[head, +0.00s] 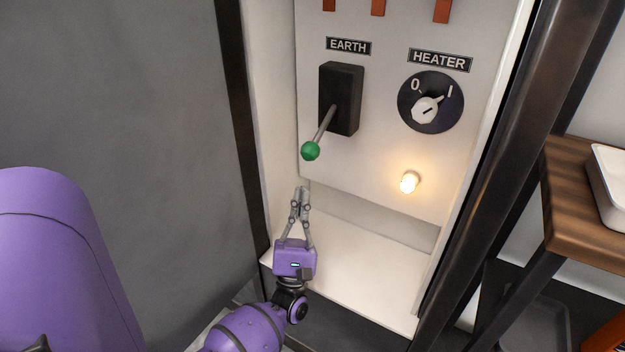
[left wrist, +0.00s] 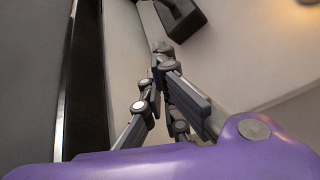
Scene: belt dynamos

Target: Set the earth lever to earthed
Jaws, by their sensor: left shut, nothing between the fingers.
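The earth lever is a grey rod with a green ball knob (head: 310,151), set in a black block (head: 341,98) under the EARTH label (head: 349,46). In the head view the rod slants down and left from the block, with the knob at its lower end. My left gripper (head: 303,190) is shut and empty, pointing up just below the knob, with a gap between them in the picture. In the left wrist view, the closed fingers (left wrist: 163,55) point toward a dark part at the top. The knob cannot be made out there. My right gripper is not in view.
A heater dial (head: 430,102) is right of the lever, its pointer toward I. A lit lamp (head: 409,182) is below it. The cabinet's dark frame (head: 500,150) bounds the right, a grey panel (head: 140,120) the left. A wooden table (head: 585,205) stands at right.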

